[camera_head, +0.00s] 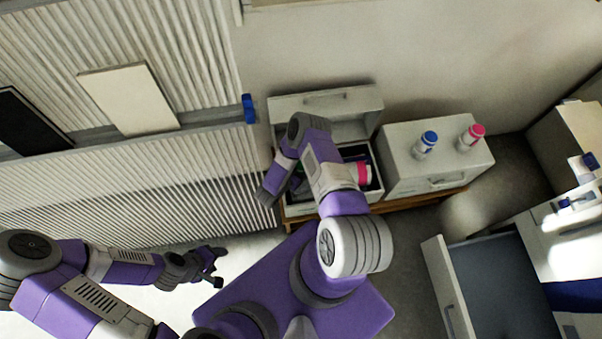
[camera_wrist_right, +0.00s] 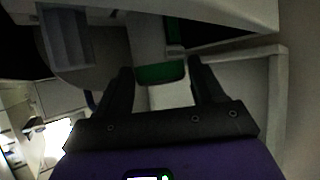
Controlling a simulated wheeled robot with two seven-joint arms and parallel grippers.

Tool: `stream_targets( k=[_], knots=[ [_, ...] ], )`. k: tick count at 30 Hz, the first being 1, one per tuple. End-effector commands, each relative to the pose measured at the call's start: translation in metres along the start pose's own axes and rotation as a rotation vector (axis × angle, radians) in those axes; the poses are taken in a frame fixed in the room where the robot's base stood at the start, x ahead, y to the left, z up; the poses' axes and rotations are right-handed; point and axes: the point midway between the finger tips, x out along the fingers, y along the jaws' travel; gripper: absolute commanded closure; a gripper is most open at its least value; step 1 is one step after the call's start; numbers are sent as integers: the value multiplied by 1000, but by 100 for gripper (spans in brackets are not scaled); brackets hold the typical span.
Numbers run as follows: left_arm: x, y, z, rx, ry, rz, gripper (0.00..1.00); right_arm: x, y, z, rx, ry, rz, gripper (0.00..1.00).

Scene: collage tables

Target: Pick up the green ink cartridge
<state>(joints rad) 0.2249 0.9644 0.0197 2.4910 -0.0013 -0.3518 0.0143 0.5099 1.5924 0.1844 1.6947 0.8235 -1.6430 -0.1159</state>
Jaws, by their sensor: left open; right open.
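In the right wrist view, a green part (camera_wrist_right: 162,73) with pale surfaces above and below it lies between the two dark fingers of my right gripper (camera_wrist_right: 160,68). It looks like the green ink cartridge, though the view is dim. The fingers are open on either side; I cannot tell whether either touches it. A small green patch (camera_head: 299,186) shows there beside the arm. My left gripper (camera_head: 213,271) is open and empty, low at the left.
Another open drawer (camera_head: 447,290) is at lower right.

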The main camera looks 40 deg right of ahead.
Motion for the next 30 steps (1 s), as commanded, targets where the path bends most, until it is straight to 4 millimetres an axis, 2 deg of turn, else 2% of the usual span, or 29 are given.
stream_targets(
  k=[3,11,23,30],
  knots=[
    [6,-2,0,0,0,0,45,12,0,0,1,1,0,33],
    [5,-2,0,0,1,0,45,13,0,-1,0,0,-2,33],
    [5,-2,0,0,1,0,45,13,0,-1,0,0,-2,94],
    [4,-1,0,0,1,0,45,12,-1,-3,0,1,-2,95]
  ],
)
